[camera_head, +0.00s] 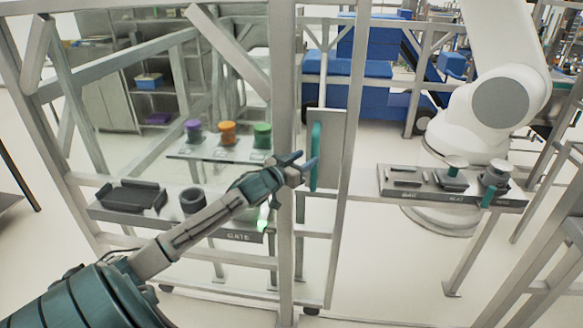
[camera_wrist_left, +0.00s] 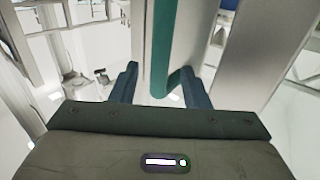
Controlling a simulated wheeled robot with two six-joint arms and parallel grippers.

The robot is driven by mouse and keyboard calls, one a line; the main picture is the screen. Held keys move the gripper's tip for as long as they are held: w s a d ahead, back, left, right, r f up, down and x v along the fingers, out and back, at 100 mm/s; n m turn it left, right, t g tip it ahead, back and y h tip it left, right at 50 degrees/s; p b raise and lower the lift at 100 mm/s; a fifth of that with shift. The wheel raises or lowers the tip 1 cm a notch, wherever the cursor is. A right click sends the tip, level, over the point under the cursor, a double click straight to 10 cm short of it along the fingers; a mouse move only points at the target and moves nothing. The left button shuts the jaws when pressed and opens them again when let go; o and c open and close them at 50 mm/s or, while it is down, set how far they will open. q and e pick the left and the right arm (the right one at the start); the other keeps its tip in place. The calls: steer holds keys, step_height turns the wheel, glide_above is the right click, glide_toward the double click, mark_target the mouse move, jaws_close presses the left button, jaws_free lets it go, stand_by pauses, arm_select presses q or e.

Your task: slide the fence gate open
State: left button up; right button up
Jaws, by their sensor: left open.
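The fence gate (camera_head: 330,150) is a grey-framed panel in the middle of the head view, with a vertical teal handle (camera_head: 316,157) on its plate. My left gripper (camera_head: 306,163) is open at the handle, its dark blue fingers pointing toward it. In the left wrist view the teal handle (camera_wrist_left: 163,50) stands upright between the two spread fingers of my left gripper (camera_wrist_left: 158,85). The fingers look apart from the handle; the exact depth is hard to tell. My right gripper is not in view.
A shelf (camera_head: 225,151) with purple, orange and green pots stands behind the fence. A lower panel (camera_head: 240,236) carries a tray and a dark cup.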

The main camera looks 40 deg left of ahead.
arm_select(q)
steer(key=s+b, duration=0.1)
steer(key=s, duration=0.4)
steer(key=shift+s+f+b, duration=0.1)
steer(key=shift+b, duration=0.2)
stand_by(0.5)
